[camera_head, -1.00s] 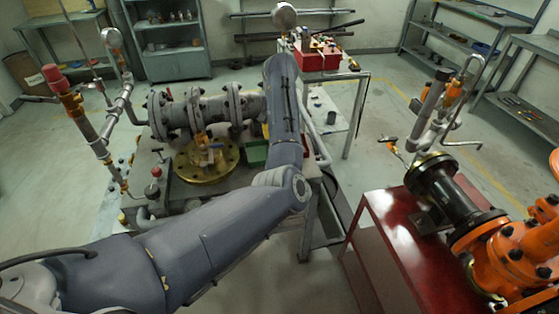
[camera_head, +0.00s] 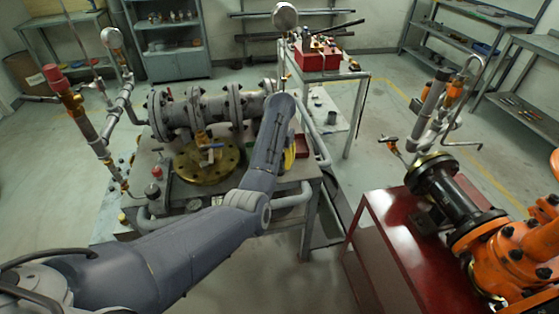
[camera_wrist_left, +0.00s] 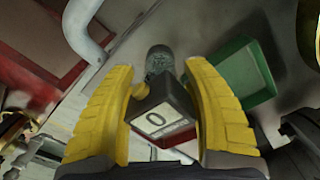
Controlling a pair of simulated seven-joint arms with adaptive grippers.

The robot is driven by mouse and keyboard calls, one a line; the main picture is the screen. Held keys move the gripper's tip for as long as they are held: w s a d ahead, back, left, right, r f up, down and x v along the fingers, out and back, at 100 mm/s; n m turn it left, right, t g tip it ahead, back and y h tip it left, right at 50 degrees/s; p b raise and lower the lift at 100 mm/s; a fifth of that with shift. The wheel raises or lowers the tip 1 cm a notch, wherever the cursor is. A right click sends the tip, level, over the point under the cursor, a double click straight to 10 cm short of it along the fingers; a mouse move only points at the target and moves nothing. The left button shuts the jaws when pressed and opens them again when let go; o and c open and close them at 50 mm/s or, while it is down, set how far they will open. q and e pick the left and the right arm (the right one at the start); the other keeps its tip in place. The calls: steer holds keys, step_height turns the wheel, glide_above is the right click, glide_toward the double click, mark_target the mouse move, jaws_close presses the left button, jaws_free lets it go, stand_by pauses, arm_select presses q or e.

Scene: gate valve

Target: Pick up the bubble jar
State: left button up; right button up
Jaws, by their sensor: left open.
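In the left wrist view, my left gripper (camera_wrist_left: 157,70) is open, with one yellow finger on each side. A mottled grey-green cylinder (camera_wrist_left: 160,58), which may be the bubble jar, shows between the fingertips. I cannot tell whether either finger touches these. In the head view, only a yellow part of the left gripper (camera_head: 289,157) shows beside my arm, over the valve bench (camera_head: 285,187). The jar is not discernible there.
A green tray (camera_wrist_left: 240,72) is right of the fingers in the wrist view. In the head view, a flanged grey pipe (camera_head: 205,110) and a brass flange (camera_head: 207,162) stand on the bench left of my arm. A red cabinet (camera_head: 400,240) with orange valve parts stands at right.

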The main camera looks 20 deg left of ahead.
arm_select(q)
steer(key=shift+f, duration=1.45)
steer(key=shift+o, duration=0.3)
jaws_close()
